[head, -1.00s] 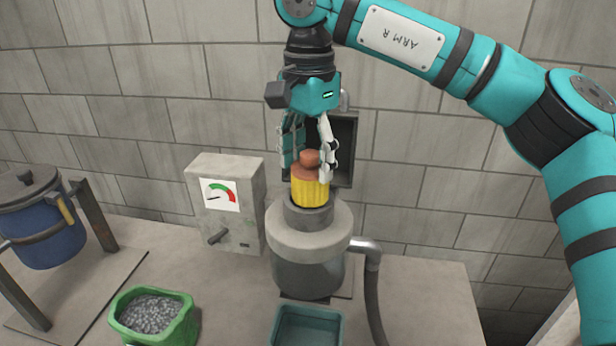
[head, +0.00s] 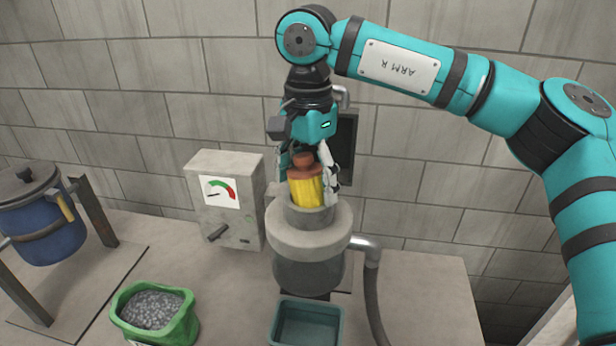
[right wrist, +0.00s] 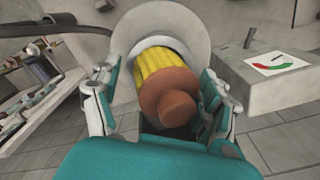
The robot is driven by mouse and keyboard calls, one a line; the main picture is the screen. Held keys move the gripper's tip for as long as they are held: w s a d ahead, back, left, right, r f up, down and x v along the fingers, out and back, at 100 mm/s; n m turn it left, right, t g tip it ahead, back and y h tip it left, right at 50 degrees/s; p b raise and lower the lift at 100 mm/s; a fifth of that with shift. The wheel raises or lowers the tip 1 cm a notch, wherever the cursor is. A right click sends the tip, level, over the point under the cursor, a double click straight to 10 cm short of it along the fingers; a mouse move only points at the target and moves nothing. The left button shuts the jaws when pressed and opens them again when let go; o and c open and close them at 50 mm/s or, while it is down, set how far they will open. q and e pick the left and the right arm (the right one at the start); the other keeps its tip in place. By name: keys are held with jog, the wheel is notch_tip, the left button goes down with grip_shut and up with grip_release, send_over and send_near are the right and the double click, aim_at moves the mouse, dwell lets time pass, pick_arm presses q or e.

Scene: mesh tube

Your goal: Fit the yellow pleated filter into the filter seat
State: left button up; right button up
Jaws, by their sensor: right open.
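The yellow pleated filter (head: 305,190) has a brown cap and knob on top. Its lower end is inside the collar of the grey filter seat (head: 309,232), and it leans to the left in the head view. In the right wrist view the filter (right wrist: 153,68) shows its brown cap toward me, with the seat's pale ring (right wrist: 205,28) around its far end. My right gripper (head: 312,178) is open, with one finger on each side of the filter. My left gripper is not in view.
A grey gauge box (head: 226,200) stands left of the seat. A green sack of grey granules (head: 152,308) and a teal tray (head: 306,325) are in front. A blue drum (head: 38,215) stands at far left. A pipe and hose (head: 371,270) run down the seat's right side.

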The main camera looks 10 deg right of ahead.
aim_at(307, 164)
notch_tip(307, 164, up, 11)
jog(key=shift+f+b, duration=0.15)
jog(key=shift+b, duration=0.55)
jog(key=shift+r, duration=0.7)
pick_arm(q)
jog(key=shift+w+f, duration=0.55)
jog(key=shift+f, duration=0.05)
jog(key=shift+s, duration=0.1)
pick_arm(e)
jog(key=shift+w, duration=0.1)
